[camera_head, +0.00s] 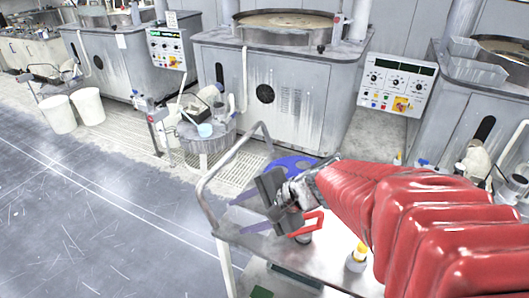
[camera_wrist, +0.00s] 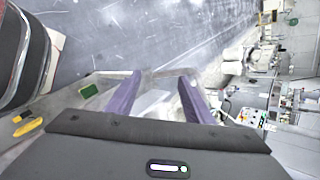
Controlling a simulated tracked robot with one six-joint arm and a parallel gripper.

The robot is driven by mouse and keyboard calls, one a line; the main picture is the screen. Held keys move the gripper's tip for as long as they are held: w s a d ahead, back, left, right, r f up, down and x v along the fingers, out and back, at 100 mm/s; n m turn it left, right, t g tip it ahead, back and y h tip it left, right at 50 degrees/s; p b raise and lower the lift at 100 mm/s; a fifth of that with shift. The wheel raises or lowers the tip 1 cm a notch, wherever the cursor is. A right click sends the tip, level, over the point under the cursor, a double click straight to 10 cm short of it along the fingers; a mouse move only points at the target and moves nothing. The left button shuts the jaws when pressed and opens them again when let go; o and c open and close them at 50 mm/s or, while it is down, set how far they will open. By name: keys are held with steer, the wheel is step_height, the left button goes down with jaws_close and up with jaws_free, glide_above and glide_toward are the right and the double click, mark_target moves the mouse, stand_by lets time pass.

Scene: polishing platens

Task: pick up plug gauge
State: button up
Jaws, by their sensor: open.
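I cannot pick out a plug gauge with certainty in either view. My gripper (camera_head: 243,213) is over the near left part of a metal cart (camera_head: 208,190). Its two purple fingers stand apart and look empty, and they also show in the wrist view (camera_wrist: 161,82). A small grey cylindrical thing (camera_head: 303,238) is on the cart just right of the gripper, beside a red-orange angled piece (camera_head: 313,222); what it is, I cannot tell. My gripper and arm hide part of the cart top.
A blue disc (camera_head: 290,165) lies on the cart behind my gripper. A yellow-topped bottle (camera_head: 357,257) stands on the cart at right. A green item (camera_head: 262,292) is lower down. Polishing machines (camera_head: 270,85) line the back. The floor at left (camera_head: 90,200) is clear.

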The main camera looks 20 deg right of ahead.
steer(key=w+d+f+m+t+h, duration=0.1)
steer(key=d+f+m+t+h, duration=0.1)
steer(key=d+m, duration=0.5)
steer(key=w+d+f+m+t+h, duration=0.2)
steer(key=d+m, duration=0.5)
steer(key=d, duration=0.5)
steer(key=w+d+f+m+t+h, duration=0.2)
steer(key=d+f+m+h, duration=0.1)
steer(key=d+m, duration=0.5)
steer(key=shift+w+d+f, duration=0.25)
steer(key=shift+d+f, duration=0.4)
steer(key=shift+f, duration=0.1)
steer(key=shift+w, duration=0.1)
